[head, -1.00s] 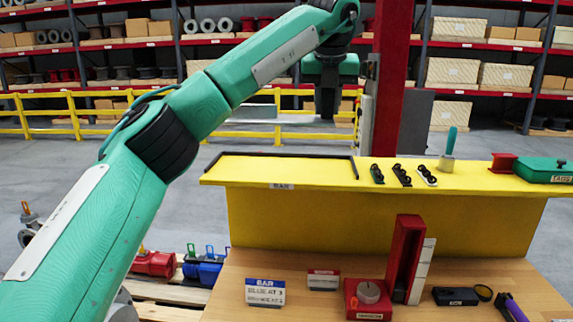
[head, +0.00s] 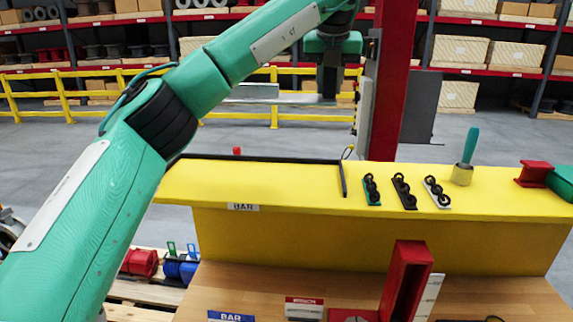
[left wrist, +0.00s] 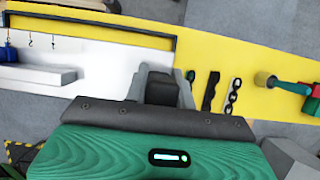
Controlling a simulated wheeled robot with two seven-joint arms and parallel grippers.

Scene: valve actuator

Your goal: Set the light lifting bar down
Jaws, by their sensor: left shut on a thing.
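My left gripper (head: 328,92) is shut on the light lifting bar (head: 285,99), a long pale grey bar held about level. In the head view it appears above and beyond the yellow shelf, with clear space under it. In the left wrist view the jaws (left wrist: 158,88) grip a pale piece that extends left, with a grey block (left wrist: 38,76) on it. The yellow shelf (head: 250,188) has a dark-edged bay with a BAR label (head: 243,207) on its front. The bay looks empty. My right gripper is not in view.
Several chain pieces (head: 404,192) lie right of the bay. A green-handled tool (head: 465,160) and a red block (head: 535,173) stand farther right. A red post (head: 392,90) rises behind the shelf. A red upright frame (head: 407,280) stands on the wooden bench below.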

